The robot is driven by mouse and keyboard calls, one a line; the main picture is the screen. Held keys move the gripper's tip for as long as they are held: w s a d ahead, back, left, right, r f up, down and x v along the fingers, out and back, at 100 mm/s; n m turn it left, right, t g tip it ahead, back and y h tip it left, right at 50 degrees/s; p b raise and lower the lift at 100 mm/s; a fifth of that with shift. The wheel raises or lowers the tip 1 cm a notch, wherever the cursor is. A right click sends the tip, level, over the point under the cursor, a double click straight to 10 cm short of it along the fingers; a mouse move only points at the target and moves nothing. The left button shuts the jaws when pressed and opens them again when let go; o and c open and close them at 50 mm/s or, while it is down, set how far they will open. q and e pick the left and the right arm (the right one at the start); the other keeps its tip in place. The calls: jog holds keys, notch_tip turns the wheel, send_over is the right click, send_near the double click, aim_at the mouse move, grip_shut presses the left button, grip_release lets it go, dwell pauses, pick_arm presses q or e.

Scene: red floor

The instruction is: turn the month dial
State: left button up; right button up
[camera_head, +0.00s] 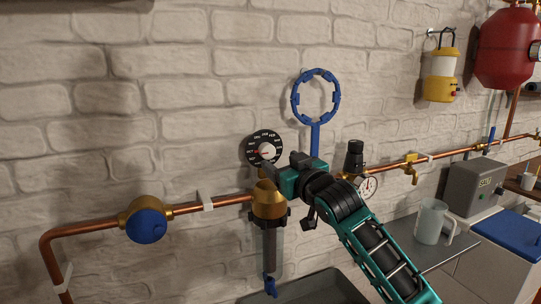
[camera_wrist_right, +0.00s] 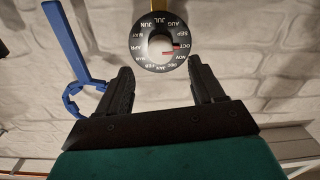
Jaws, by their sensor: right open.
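My left gripper is not in view.
A blue ring wrench (camera_head: 315,98) is on the wall right of the dial. Copper piping with a blue-capped valve (camera_head: 146,226) runs left. A gauge (camera_head: 367,187) sits right of my gripper. A clear jug (camera_head: 431,222) and grey salt box (camera_head: 474,187) stand right.

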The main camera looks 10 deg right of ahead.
aim_at(269, 154)
jog(key=shift+x, duration=3.45)
jog(key=c, duration=1.1)
